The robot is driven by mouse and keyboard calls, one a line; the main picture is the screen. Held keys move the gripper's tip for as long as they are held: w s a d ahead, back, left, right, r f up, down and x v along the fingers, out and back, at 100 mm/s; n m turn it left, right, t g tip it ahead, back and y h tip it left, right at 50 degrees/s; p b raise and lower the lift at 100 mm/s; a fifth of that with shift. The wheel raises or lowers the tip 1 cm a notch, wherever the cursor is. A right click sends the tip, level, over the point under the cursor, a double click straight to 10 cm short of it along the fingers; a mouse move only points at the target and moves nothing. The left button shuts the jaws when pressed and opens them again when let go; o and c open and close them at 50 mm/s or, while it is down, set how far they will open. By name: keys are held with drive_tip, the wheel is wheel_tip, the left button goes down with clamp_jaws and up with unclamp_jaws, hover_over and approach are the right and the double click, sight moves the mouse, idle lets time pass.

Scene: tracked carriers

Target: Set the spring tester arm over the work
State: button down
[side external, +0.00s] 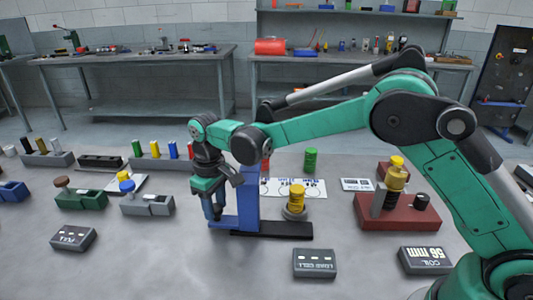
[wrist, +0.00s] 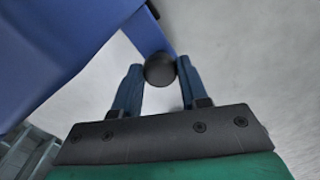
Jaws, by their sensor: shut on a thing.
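The spring tester has an upright blue column (side external: 248,190) on a long black base (side external: 272,229). A blue bar (side external: 225,222) shows low at the column's left, partly behind my fingers. A yellow spring (side external: 297,198) stands on a round grey seat at the base's right end. My gripper (side external: 214,213) points down at the left of the column. In the wrist view, my gripper (wrist: 161,72) is shut on a round black knob (wrist: 160,71) at the end of a narrow blue piece. A wide blue surface (wrist: 70,50) fills the upper left there.
A label block reading LOAD CELL (side external: 314,263) lies in front of the tester. A white printed sheet (side external: 280,187) and a green spring (side external: 311,160) are behind it. A red block (side external: 398,218) with a yellow spring stands right. Grey and green carriers (side external: 147,205) stand left.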

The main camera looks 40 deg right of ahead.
drive_tip(key=s+d, duration=0.7)
drive_tip(key=shift+d, duration=0.15)
drive_tip(key=shift+s, duration=0.1)
drive_tip(key=shift+c, duration=2.3)
unclamp_jaws()
drive_tip(key=shift+r, duration=2.8)
